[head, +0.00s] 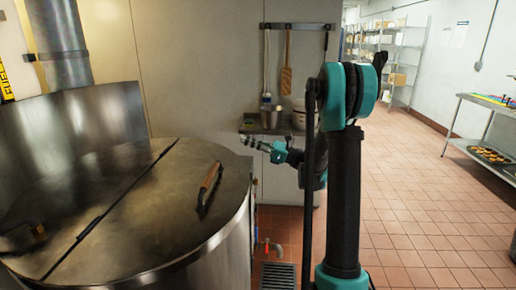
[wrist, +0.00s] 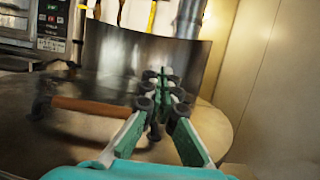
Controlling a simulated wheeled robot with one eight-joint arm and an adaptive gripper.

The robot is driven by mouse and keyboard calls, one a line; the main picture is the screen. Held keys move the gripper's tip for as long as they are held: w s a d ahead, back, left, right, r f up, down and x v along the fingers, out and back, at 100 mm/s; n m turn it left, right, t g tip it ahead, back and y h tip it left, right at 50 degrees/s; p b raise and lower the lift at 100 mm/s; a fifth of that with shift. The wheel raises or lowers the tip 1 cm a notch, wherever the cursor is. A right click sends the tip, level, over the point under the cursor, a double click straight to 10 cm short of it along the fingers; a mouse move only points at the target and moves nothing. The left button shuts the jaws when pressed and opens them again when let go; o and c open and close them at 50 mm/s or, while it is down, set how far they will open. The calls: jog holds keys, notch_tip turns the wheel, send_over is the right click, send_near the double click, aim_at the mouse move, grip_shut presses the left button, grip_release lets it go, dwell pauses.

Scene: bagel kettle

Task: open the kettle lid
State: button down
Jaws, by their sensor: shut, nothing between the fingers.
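The large steel kettle (head: 232,245) stands at the left in the head view. Its round lid (head: 140,205) lies flat and closed, with a dark hinge seam across it. A brown wooden handle (head: 209,186) sits on the front half of the lid. In the wrist view the handle (wrist: 92,105) lies left of my gripper, and the lid (wrist: 85,145) spreads below. My gripper (head: 247,145) is beyond the lid's right edge in the head view, apart from the handle. In the wrist view my gripper (wrist: 160,90) has its fingers together and empty.
A curved steel splash guard (head: 95,120) rises behind the lid. Utensils (head: 286,75) hang on the wall above a small shelf with pots (head: 271,116). A valve pipe (head: 272,246) and floor drain (head: 278,275) lie low by the kettle. Open tiled floor (head: 420,220) extends right.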

jog(key=shift+a+r, duration=0.3)
jog(key=shift+r, duration=0.3)
jog(key=shift+a+r, duration=0.25)
jog(key=shift+r, duration=0.35)
jog(key=shift+w+f, duration=0.1)
dwell(0.8)
